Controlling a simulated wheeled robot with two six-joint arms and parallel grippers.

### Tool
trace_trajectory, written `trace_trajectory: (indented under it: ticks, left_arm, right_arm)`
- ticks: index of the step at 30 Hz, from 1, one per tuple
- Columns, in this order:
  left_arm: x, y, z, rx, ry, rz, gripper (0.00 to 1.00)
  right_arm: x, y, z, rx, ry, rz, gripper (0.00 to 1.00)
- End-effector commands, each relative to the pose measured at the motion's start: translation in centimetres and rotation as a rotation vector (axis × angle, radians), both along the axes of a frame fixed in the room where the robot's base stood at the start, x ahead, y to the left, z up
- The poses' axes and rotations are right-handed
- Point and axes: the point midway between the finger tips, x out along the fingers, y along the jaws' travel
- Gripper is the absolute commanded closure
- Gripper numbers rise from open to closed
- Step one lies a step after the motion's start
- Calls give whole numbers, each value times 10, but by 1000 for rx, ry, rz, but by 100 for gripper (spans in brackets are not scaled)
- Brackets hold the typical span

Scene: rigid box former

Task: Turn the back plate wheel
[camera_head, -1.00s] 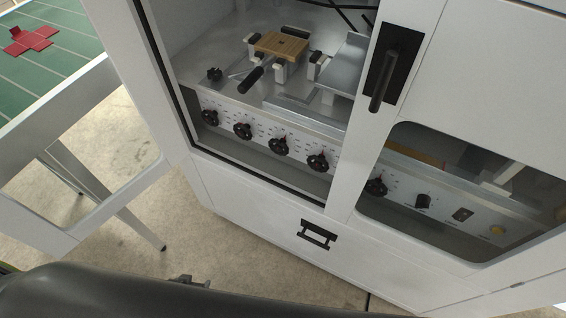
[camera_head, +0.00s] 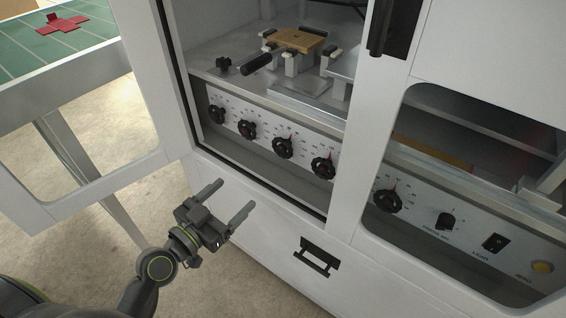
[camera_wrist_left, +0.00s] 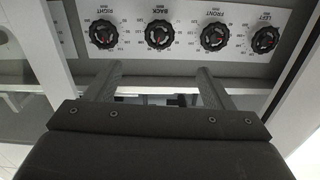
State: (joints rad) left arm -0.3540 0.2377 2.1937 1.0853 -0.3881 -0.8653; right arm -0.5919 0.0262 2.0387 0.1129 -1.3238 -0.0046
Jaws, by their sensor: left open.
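A row of black wheels with red pointers runs along the white panel inside the open cabinet. The back plate wheel (camera_head: 284,148) is third from the left in the head view. In the left wrist view its label reads BACK, and the wheel (camera_wrist_left: 159,34) lies between those marked RIGHT and FRONT. My left gripper (camera_head: 235,195) is open and empty, below and in front of the panel, apart from the wheels. Its two fingers (camera_wrist_left: 160,70) point towards the panel, with the back wheel roughly centred beyond them. My right gripper is not in view.
The open door (camera_head: 85,160) stands at left. The cabinet post (camera_head: 362,130) and closed windowed door (camera_head: 470,110) are at right. A wooden block (camera_head: 297,40) sits above the panel. A green table (camera_head: 60,45) is at far left.

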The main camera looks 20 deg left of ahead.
Motion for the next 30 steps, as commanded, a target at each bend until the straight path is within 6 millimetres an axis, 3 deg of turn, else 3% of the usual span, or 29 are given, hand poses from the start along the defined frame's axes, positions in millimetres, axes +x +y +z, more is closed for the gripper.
trace_trajectory:
  ticks: [8,24,30]
  left_arm:
    - [28,-11,6,-3,-8,-4,25]
    - [130,-48,4,-1,-6,-2,25]
    - [154,-57,3,-1,-5,-3,25]
  right_arm:
    - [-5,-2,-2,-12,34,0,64]
    - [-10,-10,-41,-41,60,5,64]
    - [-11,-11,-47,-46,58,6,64]
